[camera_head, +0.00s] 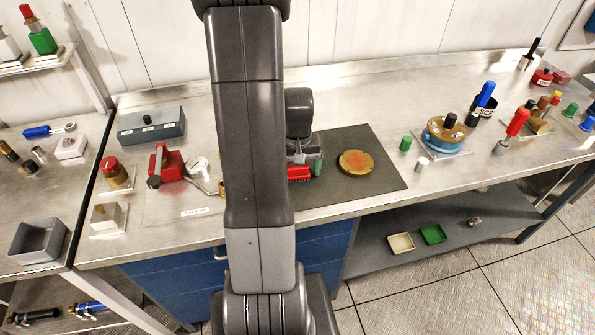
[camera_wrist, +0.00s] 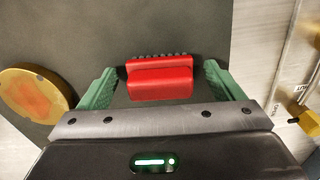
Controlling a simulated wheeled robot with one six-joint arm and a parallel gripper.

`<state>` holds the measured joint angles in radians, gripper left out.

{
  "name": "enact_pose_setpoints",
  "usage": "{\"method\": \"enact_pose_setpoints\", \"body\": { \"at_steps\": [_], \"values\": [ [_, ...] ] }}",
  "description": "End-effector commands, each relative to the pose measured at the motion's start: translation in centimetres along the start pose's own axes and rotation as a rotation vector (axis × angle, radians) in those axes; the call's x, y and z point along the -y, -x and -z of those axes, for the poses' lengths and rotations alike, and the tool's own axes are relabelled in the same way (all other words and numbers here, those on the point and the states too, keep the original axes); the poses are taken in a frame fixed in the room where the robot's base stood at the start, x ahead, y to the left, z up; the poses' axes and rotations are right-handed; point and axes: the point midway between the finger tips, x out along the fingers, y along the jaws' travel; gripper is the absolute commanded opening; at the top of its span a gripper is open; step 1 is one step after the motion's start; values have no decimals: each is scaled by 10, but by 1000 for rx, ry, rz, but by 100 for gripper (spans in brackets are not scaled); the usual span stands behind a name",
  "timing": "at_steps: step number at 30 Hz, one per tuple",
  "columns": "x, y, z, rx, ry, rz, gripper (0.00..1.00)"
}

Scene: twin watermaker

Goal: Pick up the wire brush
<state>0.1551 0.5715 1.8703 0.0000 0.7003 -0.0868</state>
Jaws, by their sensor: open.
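The wire brush (camera_wrist: 160,80) is a red block with a row of dark bristles along its far edge. It lies on a dark grey mat (camera_wrist: 165,22). My gripper (camera_wrist: 160,67) is open, with one green finger on each side of the brush. A gap shows between each finger and the brush, wider on the right in the wrist view. In the head view the red of the brush (camera_head: 299,173) shows below my gripper, partly hidden by my arm. I cannot tell the exact height of the fingertips above the mat.
A round brass-rimmed disc (camera_head: 356,162) with an orange-brown face lies on the mat beside the brush. A green cylinder (camera_head: 406,143) and a blue round fixture (camera_head: 445,135) stand right of the mat. A red vise-like tool (camera_head: 166,163) stands left of my arm.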

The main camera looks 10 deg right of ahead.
Motion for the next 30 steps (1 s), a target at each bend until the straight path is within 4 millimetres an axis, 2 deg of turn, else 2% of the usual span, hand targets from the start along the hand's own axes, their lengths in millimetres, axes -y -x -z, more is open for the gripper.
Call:
{"method": "enact_pose_setpoints", "body": {
  "at_steps": [4, 12, 22, 26, 30],
  "values": [
    [0, 0, 0, 0, 0, 0, 87],
    [0, 0, 0, -1, 0, 0, 36],
    [0, 6, 1, -4, 0, 0, 36],
    [0, 22, 2, -7, 0, -1, 36],
    [0, 46, 2, -7, 0, -1, 36]
  ]
}}
